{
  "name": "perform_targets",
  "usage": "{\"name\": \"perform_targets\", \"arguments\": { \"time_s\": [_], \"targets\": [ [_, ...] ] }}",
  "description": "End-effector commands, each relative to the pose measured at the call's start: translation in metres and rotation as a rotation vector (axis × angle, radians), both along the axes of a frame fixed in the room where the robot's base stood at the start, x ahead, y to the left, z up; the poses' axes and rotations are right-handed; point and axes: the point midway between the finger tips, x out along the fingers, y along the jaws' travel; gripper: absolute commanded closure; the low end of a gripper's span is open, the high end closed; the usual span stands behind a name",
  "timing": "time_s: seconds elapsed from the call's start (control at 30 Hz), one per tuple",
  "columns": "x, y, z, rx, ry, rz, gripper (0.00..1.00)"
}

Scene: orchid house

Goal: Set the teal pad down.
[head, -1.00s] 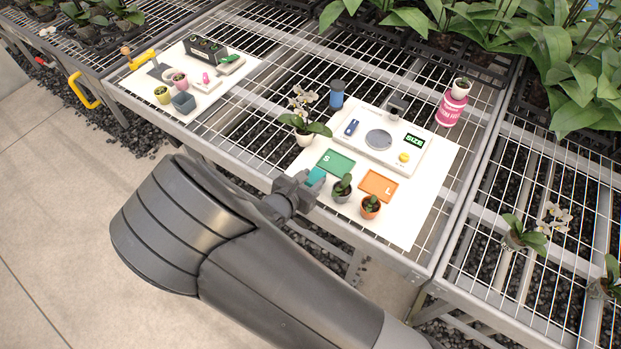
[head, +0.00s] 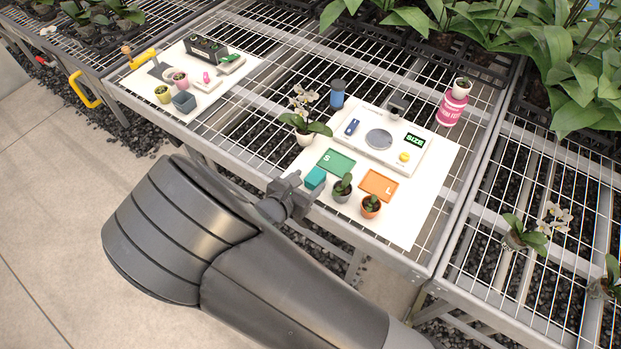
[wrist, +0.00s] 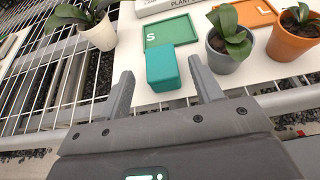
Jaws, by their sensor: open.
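The teal pad (head: 315,178) is a small block resting on the white board (head: 408,228), just in front of the green S tray (head: 336,161). In the wrist view the teal pad (wrist: 163,72) lies beyond and between the fingertips, with its far end by the edge of the green S tray (wrist: 171,33). My gripper (head: 293,190) is at the board's front left edge. Its two fingers (wrist: 166,84) are spread apart, and neither appears to touch the pad.
A grey pot (head: 341,189) and an orange pot (head: 370,206) with small plants stand right of the pad. Behind are the orange L tray (head: 379,185) and the sizing device (head: 379,140). A white-flowered orchid (head: 303,128) stands at the back left.

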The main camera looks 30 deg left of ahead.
Motion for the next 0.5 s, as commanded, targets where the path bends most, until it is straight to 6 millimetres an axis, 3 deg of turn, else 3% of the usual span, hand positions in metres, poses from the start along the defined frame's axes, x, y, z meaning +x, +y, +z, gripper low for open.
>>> {"name": "perform_targets", "arguments": {
  "time_s": [0.3,0.5],
  "targets": [
    [-0.063,0.0,0.026,0.001,0.002,0.003,0.41],
    [-0.084,0.0,0.035,0.0,0.001,0.001,0.41]
  ]
}}
